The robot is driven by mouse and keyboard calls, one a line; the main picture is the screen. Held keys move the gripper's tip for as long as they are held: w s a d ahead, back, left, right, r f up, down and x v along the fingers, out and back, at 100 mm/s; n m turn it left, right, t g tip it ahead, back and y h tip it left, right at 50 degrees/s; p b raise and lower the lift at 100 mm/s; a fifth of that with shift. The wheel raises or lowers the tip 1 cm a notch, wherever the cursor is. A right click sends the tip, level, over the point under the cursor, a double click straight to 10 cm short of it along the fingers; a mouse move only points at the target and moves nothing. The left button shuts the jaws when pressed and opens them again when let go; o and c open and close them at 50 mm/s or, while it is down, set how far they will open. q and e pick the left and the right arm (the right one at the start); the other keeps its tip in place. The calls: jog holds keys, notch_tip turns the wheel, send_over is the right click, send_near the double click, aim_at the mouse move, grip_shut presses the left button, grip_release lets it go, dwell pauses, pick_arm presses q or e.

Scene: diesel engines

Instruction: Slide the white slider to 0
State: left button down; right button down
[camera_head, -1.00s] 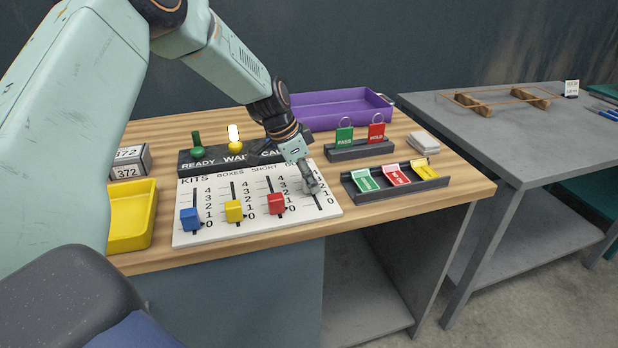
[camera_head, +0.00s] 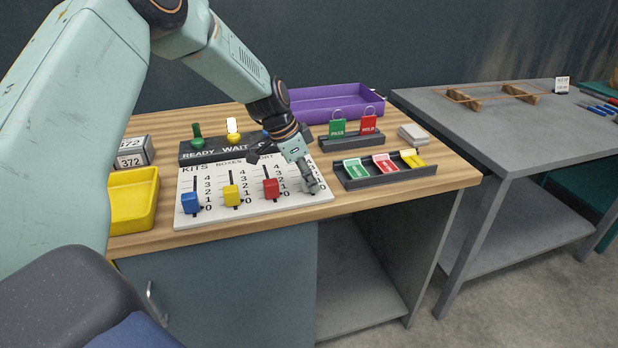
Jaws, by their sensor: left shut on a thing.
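The white slider board (camera_head: 250,208) lies on the wooden bench, with number scales running from 4 at the far end to 0 at the near end. Blue (camera_head: 190,202), yellow (camera_head: 231,195) and red (camera_head: 271,188) sliders sit low in their slots. My left gripper (camera_head: 313,187) reaches down over the rightmost slot, near its low end by the front edge. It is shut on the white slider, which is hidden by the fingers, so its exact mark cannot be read. My right gripper is not in view.
Behind the board stands a dark READY/WAIT block (camera_head: 215,150) with coloured knobs. A tag tray (camera_head: 385,180) lies close to the right of my gripper. A yellow bin (camera_head: 134,200) is at left, a purple tray (camera_head: 336,105) behind.

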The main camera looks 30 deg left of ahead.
pick_arm(q)
jog(key=shift+d, duration=0.1)
jog(key=c, duration=1.5)
grip_release()
jog(key=o, duration=0.4)
jog(key=shift+s+d+r, duration=0.15)
jog(key=shift+r, duration=0.05)
jog(key=shift+a+f, duration=0.2)
jog(key=v, duration=1.2)
jog(key=shift+r, duration=0.1)
jog(key=shift+d, duration=0.1)
